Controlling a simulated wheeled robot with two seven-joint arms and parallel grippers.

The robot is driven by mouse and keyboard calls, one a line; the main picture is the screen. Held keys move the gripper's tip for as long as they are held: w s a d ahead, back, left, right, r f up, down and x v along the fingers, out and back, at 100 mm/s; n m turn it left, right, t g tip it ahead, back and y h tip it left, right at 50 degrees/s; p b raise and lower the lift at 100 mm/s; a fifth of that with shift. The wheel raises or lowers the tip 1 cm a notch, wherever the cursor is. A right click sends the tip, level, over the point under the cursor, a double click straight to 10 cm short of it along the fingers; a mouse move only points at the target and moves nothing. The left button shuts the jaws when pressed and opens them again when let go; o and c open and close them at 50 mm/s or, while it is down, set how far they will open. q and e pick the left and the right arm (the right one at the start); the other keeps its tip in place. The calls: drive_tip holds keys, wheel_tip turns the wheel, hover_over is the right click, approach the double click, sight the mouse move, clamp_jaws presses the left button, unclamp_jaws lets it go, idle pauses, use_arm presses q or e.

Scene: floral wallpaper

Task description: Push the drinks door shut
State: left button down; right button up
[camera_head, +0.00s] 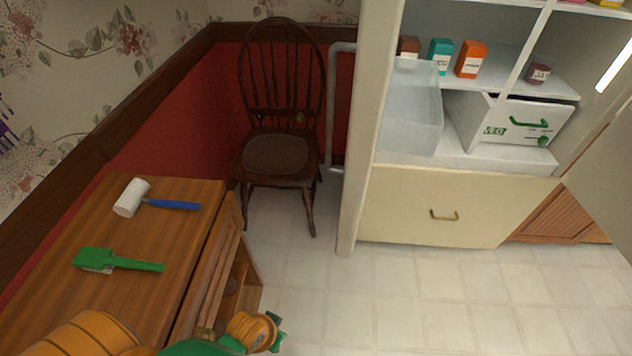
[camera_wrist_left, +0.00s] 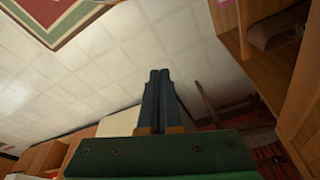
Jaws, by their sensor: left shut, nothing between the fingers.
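No label marks a drinks door. A wooden cabinet (camera_head: 150,215) stands at the lower left in the head view; its front (camera_head: 205,275) looks open, with shelf space and a round brown item inside, and I cannot tell how far its door stands open. In the left wrist view, open woodwork (camera_wrist_left: 228,25) with a brown object (camera_wrist_left: 278,28) inside shows at the upper right. My left gripper (camera_wrist_left: 160,74) is shut and empty, left of that woodwork in the wrist view. My left arm shows low in the head view, its fingertips hidden. My right gripper is out of view.
A mallet (camera_head: 132,197) and a green-handled tool (camera_head: 95,260) lie on the cabinet top. A dark chair (camera_head: 277,155) stands behind. A cream unit (camera_head: 400,205) with shelves, small boxes and a drawer stands right. Tiled floor (camera_head: 400,300) between is clear.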

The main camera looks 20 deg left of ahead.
use_arm(q)
drive_tip(key=w+r+n+t+h, duration=0.25)
drive_tip(key=w+r, duration=0.25)
drive_tip(key=r, duration=0.6)
drive_tip(key=n+t+h, duration=0.8)
drive_tip(key=n+t, duration=0.1)
approach(328, 139)
drive_tip(key=s+a+r, duration=0.3)
drive_tip(key=s+r, duration=0.1)
drive_tip(key=s, duration=0.1)
drive_tip(key=shift+h, duration=0.25)
drive_tip(key=w+d+p, duration=0.2)
drive_tip(key=d, duration=0.1)
drive_tip(key=w+d+p, duration=0.2)
drive_tip(key=w+d, duration=0.1)
drive_tip(key=d, duration=0.1)
drive_tip(key=w+d+p, duration=0.2)
drive_tip(key=w+d, duration=0.1)
drive_tip(key=shift+d, duration=0.35)
